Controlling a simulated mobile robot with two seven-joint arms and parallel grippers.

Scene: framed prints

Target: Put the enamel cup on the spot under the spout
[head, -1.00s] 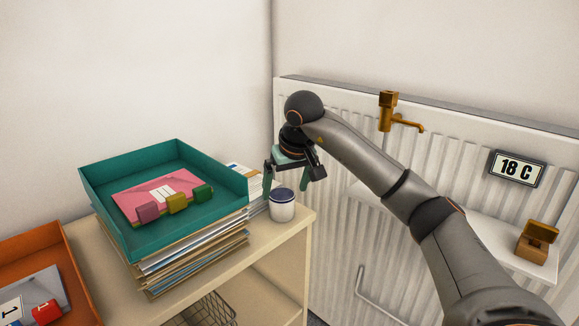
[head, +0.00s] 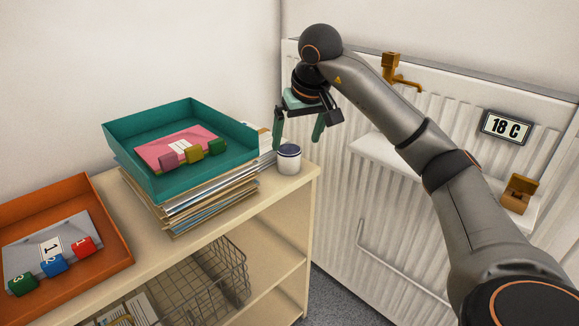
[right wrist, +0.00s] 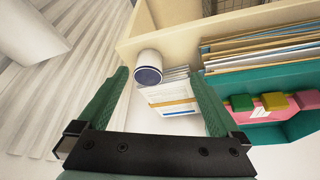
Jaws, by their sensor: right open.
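The enamel cup (head: 289,160) is white with a dark blue rim. It stands upright on the right end of the wooden shelf top (head: 300,184), beside the paper stack. My right gripper (head: 299,142) is open and empty above the cup. In the right wrist view the cup (right wrist: 149,67) lies between and beyond the open fingers (right wrist: 158,95), not gripped. The brass spout (head: 403,83) is on the ribbed white panel at the back, above a white ledge (head: 385,160). My arm covers part of the ledge, and I cannot see a marked spot. My left gripper is not in view.
A teal tray (head: 122,143) with a pink card and small blocks sits on stacked papers (head: 205,207) left of the cup. An orange tray (head: 105,240) is at left. A small brown box (head: 517,194) stands on the ledge's right part, below an 18 C sign (head: 507,126).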

